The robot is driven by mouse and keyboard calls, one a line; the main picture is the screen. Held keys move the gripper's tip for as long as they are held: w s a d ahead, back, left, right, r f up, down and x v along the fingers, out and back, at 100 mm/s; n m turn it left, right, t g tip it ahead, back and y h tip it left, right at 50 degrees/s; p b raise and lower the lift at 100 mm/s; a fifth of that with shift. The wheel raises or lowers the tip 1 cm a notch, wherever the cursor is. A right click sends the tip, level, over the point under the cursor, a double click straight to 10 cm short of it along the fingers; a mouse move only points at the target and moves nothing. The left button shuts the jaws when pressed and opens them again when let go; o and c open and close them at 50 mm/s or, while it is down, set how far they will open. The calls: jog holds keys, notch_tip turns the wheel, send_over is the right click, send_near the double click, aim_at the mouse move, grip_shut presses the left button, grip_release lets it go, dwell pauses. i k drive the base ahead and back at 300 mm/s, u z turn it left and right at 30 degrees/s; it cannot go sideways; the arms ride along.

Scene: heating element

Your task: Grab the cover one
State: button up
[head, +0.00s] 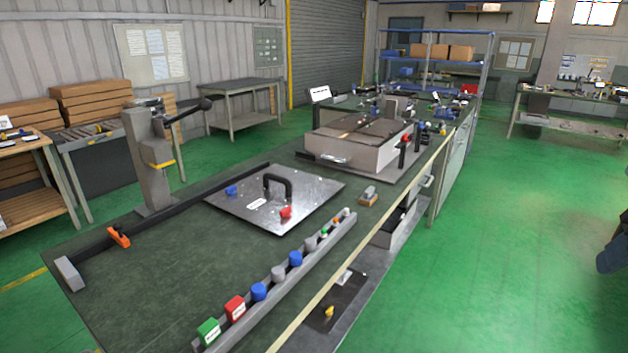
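A flat silver metal plate (240,207) with a black arched handle (278,183) lies on the dark green top of the long workbench (150,270). It looks like a cover, though I cannot read its white label (256,204). A blue piece (231,190) and a red piece (286,212) sit on the plate, near its left and front right. The handle stands up near the plate's middle, and nothing touches it. My gripper is not in view.
A grey rail (280,285) holding several coloured pieces runs along the bench's front right. A grey column press (150,160) stands left of the plate. A large grey box (345,150) stands behind it. Green floor (490,260) is open to the right.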

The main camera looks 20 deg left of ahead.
aim_at(259, 198)
jog(key=u, duration=0.2)
jog(key=i, duration=1.05)
jog(key=u, duration=1)
jog(key=i, duration=0.6)
jog(key=u, duration=0.3)
jog(key=k, duration=0.8)
jog(key=u, duration=0.25)
jog(key=i, duration=0.8)
jog(key=z, duration=0.15)
